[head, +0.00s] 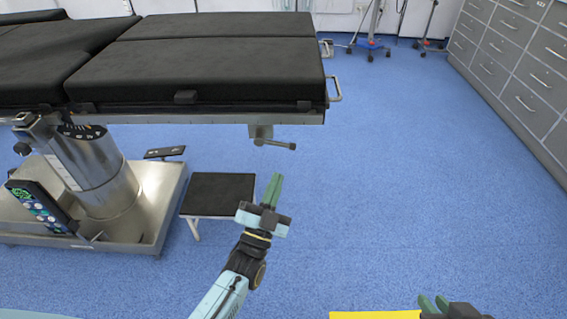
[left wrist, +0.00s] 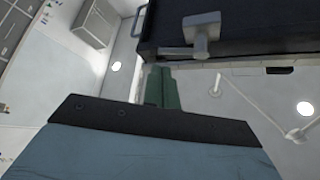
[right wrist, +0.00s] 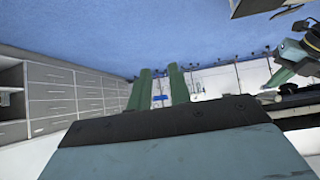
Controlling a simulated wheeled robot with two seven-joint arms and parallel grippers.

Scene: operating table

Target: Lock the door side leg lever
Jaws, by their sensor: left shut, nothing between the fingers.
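The operating table (head: 195,75) has black pads and a metal column. A grey leg lever (head: 275,144) sticks out sideways from a metal block under the table's right end. In the left wrist view the lever (left wrist: 201,30) shows above the fingers, under the dark table end. My left gripper (head: 273,190) is shut and empty, its green fingers pointing up, just below the lever and apart from it. My right gripper (head: 434,304) is at the bottom right edge, far from the lever; the right wrist view shows its two green fingers (right wrist: 160,88) apart with nothing between them.
A black-topped step stool (head: 221,192) stands on the floor left of my left gripper. The table base (head: 150,215) with a hanging control panel (head: 40,206) is further left. Grey drawer cabinets (head: 520,70) line the right wall. The blue floor between is clear.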

